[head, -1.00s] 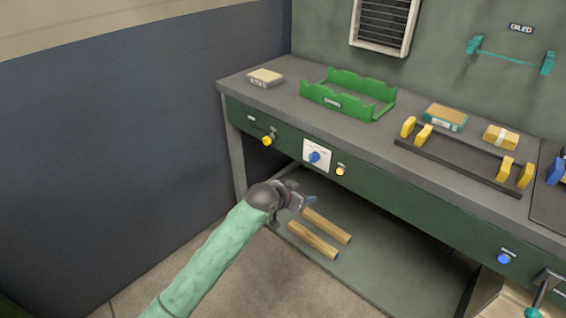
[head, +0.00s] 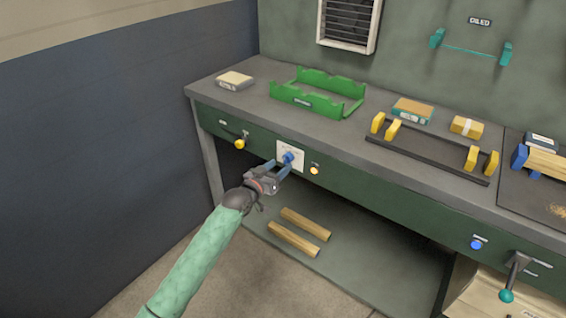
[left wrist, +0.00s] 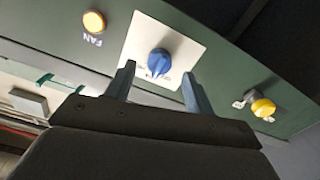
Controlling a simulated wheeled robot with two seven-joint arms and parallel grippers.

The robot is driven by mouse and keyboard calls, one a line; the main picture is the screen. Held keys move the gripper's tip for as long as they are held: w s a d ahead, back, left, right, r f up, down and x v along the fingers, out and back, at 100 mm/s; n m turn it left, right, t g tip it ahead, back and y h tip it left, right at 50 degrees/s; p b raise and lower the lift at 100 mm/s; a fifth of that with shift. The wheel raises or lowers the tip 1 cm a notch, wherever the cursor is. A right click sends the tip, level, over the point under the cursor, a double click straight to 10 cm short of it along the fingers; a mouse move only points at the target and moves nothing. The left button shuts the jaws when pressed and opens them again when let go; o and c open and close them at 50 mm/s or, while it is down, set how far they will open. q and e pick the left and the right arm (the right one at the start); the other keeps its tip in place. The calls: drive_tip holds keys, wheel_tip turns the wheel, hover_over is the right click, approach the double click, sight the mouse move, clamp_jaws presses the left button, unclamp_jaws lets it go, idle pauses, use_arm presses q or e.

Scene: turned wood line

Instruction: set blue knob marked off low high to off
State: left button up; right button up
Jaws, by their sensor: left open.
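The blue knob (head: 288,157) sits on a white plate (head: 291,148) on the green front of the bench. In the left wrist view the knob (left wrist: 159,62) shows between and just beyond the two fingertips, with its white plate (left wrist: 150,38) behind it. The plate's lettering is mostly hidden or too small to read, so I cannot tell the knob's setting. My left gripper (head: 278,166) is open, its fingers pointing at the knob; I cannot tell whether either finger touches it. My right gripper is in neither view.
A yellow button (left wrist: 94,22) marked FAN is beside the plate. A yellow knob (head: 240,144) is on its other side. A green cradle (head: 318,97) stands on the bench top above. Two wooden bars (head: 305,224) lie on the lower shelf.

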sight(285, 162)
use_arm(q)
drive_tip(key=shift+x, duration=1.55)
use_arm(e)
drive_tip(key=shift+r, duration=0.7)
use_arm(q)
drive_tip(key=c, duration=1)
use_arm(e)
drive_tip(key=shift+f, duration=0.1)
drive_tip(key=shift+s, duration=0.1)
use_arm(q)
drive_tip(key=n+p, duration=0.3)
drive_tip(key=n, duration=0.3)
drive_tip(key=shift+d+n, duration=0.1)
drive_tip(key=shift+n, duration=0.3)
drive_tip(key=shift+n+p, duration=0.55)
drive_tip(key=shift+n, duration=0.45)
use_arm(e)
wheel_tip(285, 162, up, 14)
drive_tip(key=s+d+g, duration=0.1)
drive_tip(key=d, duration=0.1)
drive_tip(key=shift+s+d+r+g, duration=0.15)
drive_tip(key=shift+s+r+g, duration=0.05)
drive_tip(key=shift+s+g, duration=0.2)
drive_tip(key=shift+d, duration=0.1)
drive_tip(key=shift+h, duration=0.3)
